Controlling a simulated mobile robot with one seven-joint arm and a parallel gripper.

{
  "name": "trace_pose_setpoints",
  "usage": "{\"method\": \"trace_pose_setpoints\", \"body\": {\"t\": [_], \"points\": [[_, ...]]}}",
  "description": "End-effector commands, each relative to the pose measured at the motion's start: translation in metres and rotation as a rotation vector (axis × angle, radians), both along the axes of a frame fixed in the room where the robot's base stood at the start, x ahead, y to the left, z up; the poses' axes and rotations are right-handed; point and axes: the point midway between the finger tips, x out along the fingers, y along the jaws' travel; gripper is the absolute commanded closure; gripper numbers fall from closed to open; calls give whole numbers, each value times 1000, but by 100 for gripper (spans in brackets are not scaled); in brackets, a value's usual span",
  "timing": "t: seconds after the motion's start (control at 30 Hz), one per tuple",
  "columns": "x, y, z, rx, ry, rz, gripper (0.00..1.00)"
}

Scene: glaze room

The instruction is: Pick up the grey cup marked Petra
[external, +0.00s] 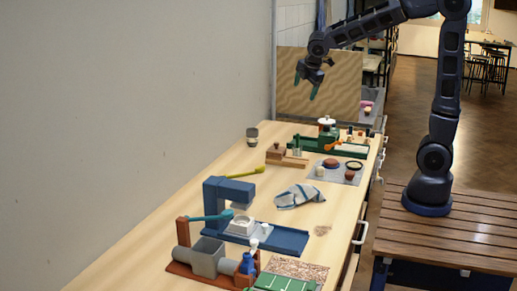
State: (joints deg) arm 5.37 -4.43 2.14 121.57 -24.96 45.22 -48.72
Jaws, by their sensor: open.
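A small greyish cup (252,141) with a darker upper part stands upright near the back left edge of the wooden table. It is too small here to read any name on it, so I cannot tell if it is the one marked Petra. My gripper (306,88) hangs above the far end of the table, fingers pointing down, open and empty. It is well above the cup and to its right in the picture, touching nothing.
On the wooden table (160,262) are a blue press-like device (226,192), a striped cloth (298,196), a grey mat (316,176) with small items, a green tray (300,141) and a grey block on a brown base (208,257). A wall borders the left.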

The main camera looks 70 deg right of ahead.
Motion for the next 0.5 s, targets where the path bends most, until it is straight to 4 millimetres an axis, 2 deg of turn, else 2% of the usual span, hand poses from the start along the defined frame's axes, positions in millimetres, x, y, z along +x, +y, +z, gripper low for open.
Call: {"method": "trace_pose_setpoints", "body": {"t": [0.1, 0.27, 0.5], "points": [[36, -12, -16, -64, 49, 106, 22], [82, -27, -41, -149, 116, 257, 22], [147, -50, -87, -267, 223, 487, 22]]}}
